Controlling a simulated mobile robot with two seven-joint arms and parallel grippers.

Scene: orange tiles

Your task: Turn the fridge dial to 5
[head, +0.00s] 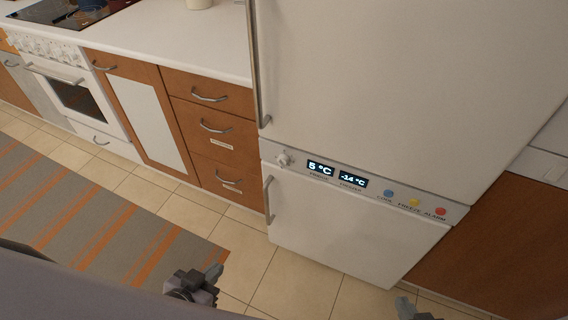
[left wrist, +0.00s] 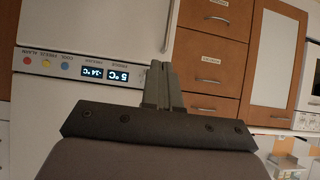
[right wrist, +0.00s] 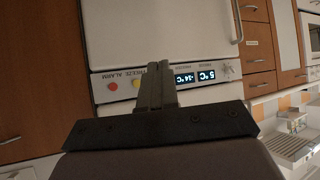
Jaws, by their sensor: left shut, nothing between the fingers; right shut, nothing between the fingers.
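The white fridge dial (head: 283,160) sits at the left end of the control strip. Right of it the fridge display (head: 320,168) reads 5 °C and the freezer display (head: 353,180) reads -14 °C. The dial also shows in the right wrist view (right wrist: 228,69); in the left wrist view I cannot make it out behind the fingers. My left gripper (head: 214,272) is shut and empty, low in front of the fridge and apart from it. My right gripper (head: 405,304) is shut and empty at the bottom edge, further right, also apart from the fridge.
Blue (head: 388,194), yellow (head: 414,202) and red (head: 440,211) buttons lie along the strip. A long handle (head: 258,70) is on the upper door and a short one (head: 268,198) on the lower door. Drawers (head: 212,130) stand left. Tiled floor (head: 240,258) is clear.

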